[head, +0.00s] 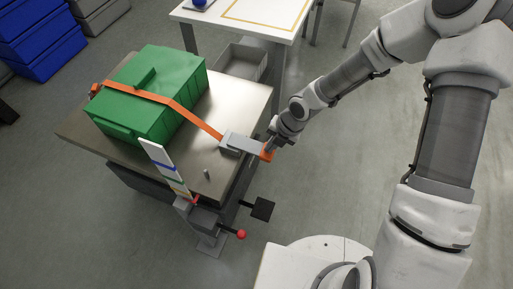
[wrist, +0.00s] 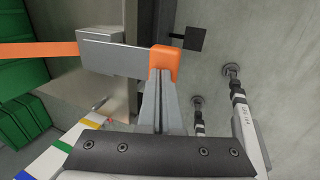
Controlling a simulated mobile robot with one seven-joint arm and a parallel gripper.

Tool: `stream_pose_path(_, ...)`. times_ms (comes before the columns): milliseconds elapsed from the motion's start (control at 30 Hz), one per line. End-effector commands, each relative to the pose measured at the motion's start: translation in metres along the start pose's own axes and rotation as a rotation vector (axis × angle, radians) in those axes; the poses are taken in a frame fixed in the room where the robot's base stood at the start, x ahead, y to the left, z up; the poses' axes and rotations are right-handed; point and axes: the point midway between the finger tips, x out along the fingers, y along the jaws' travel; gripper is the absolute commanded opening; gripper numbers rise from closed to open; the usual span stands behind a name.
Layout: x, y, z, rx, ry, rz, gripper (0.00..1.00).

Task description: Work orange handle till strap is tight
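The orange handle (head: 267,153) is the end grip of a grey metal ratchet lever (head: 243,143) at the right edge of the metal table (head: 215,103). In the wrist view the orange handle (wrist: 165,62) sits at my fingertips. My gripper (head: 270,147) has its fingers close together on it, and the handle hides the very tips. The orange strap (head: 185,112) runs from the ratchet up over a green crate (head: 160,75) and down its left side. It looks straight between crate and ratchet. In the wrist view the strap (wrist: 40,48) enters from the left.
An upright white board with coloured stripes (head: 160,158) stands at the table's front edge. Below are a red-knobbed lever (head: 242,234) and a black pad (head: 263,208). A white table (head: 245,22) and blue bins (head: 40,35) stand behind. Floor to the right is open.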

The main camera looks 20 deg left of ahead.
Motion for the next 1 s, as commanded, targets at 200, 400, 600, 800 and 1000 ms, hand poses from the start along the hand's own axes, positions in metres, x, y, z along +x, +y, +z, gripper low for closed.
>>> stream_pose_path(200,0.000,0.001,0.001,-0.001,-0.002,0.001,0.00)
stream_pose_path(400,-0.001,0.001,0.001,-0.001,-0.003,0.002,0.00)
stream_pose_path(600,0.009,-0.003,0.001,-0.001,-0.002,0.001,0.00)
stream_pose_path(800,0.029,-0.010,0.001,0.000,-0.002,0.001,0.00)
stream_pose_path(1000,0.047,-0.015,0.001,-0.001,-0.002,0.000,0.00)
